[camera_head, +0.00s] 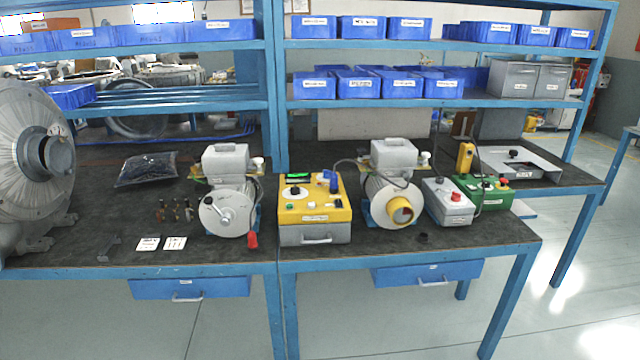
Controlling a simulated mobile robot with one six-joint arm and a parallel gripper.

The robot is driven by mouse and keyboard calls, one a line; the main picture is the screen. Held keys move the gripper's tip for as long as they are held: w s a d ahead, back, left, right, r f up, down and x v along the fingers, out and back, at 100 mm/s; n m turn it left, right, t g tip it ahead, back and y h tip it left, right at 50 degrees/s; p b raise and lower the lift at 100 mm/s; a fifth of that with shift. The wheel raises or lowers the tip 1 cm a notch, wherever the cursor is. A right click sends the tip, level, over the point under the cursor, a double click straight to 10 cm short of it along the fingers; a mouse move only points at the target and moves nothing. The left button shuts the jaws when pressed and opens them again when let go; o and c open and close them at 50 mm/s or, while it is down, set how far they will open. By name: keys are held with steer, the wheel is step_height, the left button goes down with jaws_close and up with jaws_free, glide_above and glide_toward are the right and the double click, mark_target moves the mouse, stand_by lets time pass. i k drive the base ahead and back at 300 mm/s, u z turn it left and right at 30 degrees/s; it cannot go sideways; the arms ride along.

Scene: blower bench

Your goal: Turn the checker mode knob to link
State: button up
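A yellow-topped box (314,211) with a grey front and handle stands near the front edge of the bench, and it looks like the checker. On its top is a round white dial with a dark knob (293,193). The knob's pointing direction and any mode labels are too small to read. A lit green display (298,176) is behind the dial. A blue plug-like part (331,180) sits at the top right, with a green button and a red button on the panel. My gripper is not in view.
A motor unit (228,205) stands left of the box and another (391,190) right of it, with a dark cable nearby. A grey control box (447,203) and a green one (482,192) are farther right. Blue shelves (430,102) with bins overhang the back. Floor in front is clear.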

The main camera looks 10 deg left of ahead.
mark_target(294, 191)
steer(key=z, duration=0.8)
steer(key=k, duration=0.85)
steer(key=u, duration=1.3)
steer(key=i, duration=0.85)
steer(key=z, duration=0.15)
